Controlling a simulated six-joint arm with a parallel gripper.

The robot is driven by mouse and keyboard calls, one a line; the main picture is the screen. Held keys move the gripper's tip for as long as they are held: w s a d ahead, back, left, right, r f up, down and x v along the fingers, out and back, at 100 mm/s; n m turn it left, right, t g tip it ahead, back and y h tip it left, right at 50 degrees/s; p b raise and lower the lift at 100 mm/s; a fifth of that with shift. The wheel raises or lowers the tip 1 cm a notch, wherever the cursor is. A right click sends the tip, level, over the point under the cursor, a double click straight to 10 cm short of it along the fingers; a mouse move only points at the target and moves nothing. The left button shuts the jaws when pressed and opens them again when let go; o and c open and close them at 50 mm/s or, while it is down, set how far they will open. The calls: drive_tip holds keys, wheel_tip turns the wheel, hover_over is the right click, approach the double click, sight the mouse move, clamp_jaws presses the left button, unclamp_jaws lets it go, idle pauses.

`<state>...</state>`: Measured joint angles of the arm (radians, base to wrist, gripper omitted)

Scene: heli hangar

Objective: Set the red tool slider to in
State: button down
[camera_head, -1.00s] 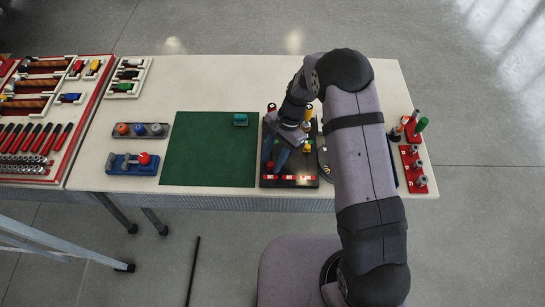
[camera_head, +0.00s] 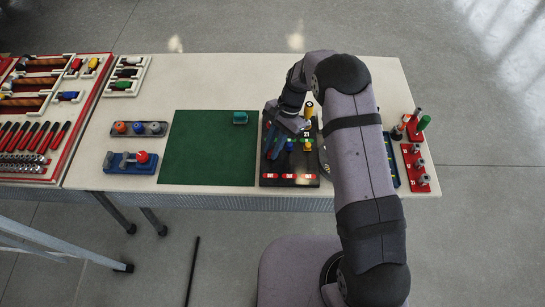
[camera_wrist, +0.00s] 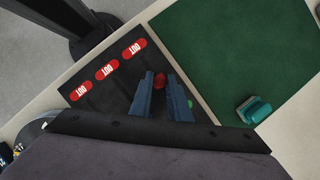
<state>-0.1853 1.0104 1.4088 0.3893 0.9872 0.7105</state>
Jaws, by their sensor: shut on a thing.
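A dark slider board (camera_head: 314,168) lies on the table right of the green mat. A row of red OUT labels runs along its near edge; they also show in the wrist view, on the board (camera_wrist: 90,110). My gripper (camera_head: 271,153) is over the board's left column, next to the mat. In the wrist view its two blue fingers (camera_wrist: 158,84) are shut with a narrow gap, and the red tool slider (camera_wrist: 158,78) shows between their tips. A small green patch (camera_wrist: 189,103) shows beside the right finger. The fingers partly hide the slider and its track.
A blue knob (camera_head: 289,146) and a yellow knob (camera_head: 307,145) stand on the board right of my gripper. A teal block (camera_head: 240,118) sits on the green mat (camera_head: 205,150), which is otherwise clear. Red holders with sockets (camera_head: 414,170) stand at the table's right end.

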sight(273, 147)
drive_tip(key=w+b, duration=0.1)
drive_tip(key=w, duration=0.2)
drive_tip(key=shift+f, duration=0.15)
drive_tip(key=shift+w+r, duration=0.2)
drive_tip(key=shift+w, duration=0.15)
drive_tip(key=c, duration=1.7)
unclamp_jaws()
drive_tip(key=shift+o, duration=0.2)
drive_tip(key=shift+r+b, duration=0.1)
drive_tip(key=shift+b, duration=0.25)
drive_tip(key=b+v, duration=0.2)
drive_tip(key=v, duration=0.5)
drive_tip(key=shift+d, duration=0.1)
